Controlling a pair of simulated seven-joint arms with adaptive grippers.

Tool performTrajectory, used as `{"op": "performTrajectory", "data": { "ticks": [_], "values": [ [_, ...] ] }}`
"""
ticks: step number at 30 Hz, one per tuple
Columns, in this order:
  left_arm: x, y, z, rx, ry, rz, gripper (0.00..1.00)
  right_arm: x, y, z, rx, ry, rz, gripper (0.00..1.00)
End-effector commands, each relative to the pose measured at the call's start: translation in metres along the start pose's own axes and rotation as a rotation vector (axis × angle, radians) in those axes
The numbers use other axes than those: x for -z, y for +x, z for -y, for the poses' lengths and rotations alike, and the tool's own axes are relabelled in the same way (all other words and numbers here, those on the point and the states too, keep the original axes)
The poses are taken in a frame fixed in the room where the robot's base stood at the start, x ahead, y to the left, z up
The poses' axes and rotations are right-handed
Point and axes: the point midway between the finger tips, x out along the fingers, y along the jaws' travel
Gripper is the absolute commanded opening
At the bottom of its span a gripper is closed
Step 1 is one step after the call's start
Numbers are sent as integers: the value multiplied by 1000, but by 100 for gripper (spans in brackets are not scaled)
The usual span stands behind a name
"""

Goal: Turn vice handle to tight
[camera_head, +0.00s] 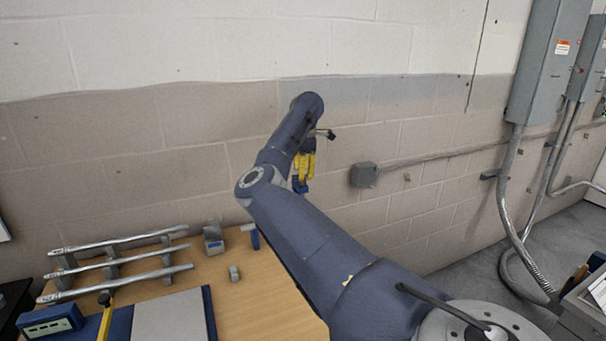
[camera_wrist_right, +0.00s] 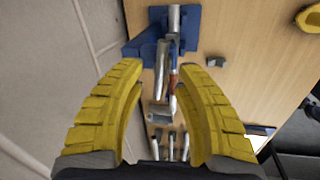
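The vice (camera_wrist_right: 135,48) shows in the right wrist view as a blue body on the wooden table, with a grey cylinder on it. A long grey bar (camera_wrist_right: 161,68), which looks like its handle, runs from it toward my fingers. My right gripper (camera_wrist_right: 163,74) is open, its yellow fingers on either side of the bar in the picture. I cannot tell the depth between them, and no contact shows. In the head view my right gripper (camera_head: 305,166) hangs beyond the table near the wall. There, my arm hides most of the vice; a small blue part (camera_head: 254,240) shows. My left gripper is not in view.
Several silver rods (camera_head: 120,260) rest on racks at the table's left. A grey-and-blue block (camera_head: 213,240) and a small grey piece (camera_head: 234,273) stand on the table (camera_head: 255,300). The block wall is close behind. A grey wall box (camera_head: 363,175) is to the right.

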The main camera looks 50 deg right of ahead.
Motion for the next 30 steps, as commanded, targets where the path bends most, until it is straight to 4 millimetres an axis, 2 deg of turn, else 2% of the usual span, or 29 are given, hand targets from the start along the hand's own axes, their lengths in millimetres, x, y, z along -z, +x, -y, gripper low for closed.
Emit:
{"op": "performTrajectory", "data": {
  "ticks": [6,16,25,30],
  "values": [
    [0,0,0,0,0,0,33,0,9,0,0,1,0,33],
    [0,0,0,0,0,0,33,0,10,0,0,0,0,34],
    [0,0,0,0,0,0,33,0,9,0,0,0,0,0],
    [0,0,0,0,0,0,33,0,9,0,0,0,0,0]
  ]
}}
